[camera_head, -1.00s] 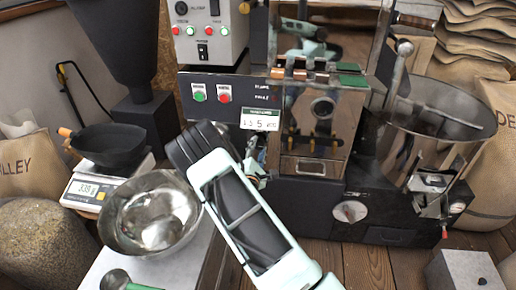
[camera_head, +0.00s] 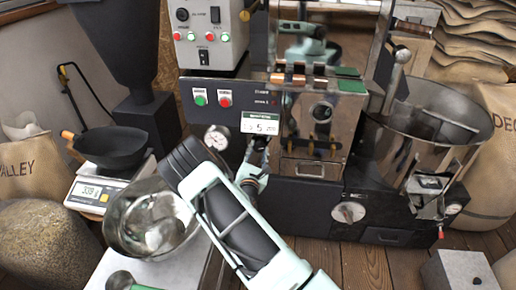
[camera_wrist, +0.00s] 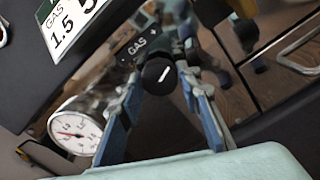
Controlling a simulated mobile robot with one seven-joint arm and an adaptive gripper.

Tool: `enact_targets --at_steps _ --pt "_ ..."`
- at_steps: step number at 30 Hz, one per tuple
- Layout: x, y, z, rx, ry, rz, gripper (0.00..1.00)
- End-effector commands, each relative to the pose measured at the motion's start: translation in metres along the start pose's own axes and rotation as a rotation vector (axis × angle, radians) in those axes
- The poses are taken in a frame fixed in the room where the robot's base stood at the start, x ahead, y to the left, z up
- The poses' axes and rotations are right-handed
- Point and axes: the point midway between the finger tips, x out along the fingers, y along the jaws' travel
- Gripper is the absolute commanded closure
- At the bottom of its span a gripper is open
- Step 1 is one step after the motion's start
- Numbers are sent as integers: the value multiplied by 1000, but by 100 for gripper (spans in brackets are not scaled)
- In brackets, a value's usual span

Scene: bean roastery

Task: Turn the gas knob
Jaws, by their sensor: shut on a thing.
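The gas knob (camera_wrist: 157,70) is a black round knob with a white pointer line, below a dark "GAS +" plate (camera_wrist: 138,46) in the wrist view. My gripper (camera_wrist: 162,83) has its blue fingers on either side of the knob and is shut on it. The white pointer line is slanted in the wrist picture. In the head view my gripper (camera_head: 255,170) is at the front of the roaster, below the "GAS" card (camera_head: 260,123); my arm and gripper hide the knob there.
A round pressure gauge (camera_wrist: 75,133) sits close beside the knob; it also shows in the head view (camera_head: 216,138). A metal bowl (camera_head: 152,222) stands left of my arm near a scale (camera_head: 96,193). The roaster's cooling drum (camera_head: 430,125) is at the right.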

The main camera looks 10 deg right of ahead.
Motion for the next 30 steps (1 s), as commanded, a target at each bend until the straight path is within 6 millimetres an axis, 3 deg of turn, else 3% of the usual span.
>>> enact_targets --at_steps 30 --pt "0 0 2 -951 0 1 92"
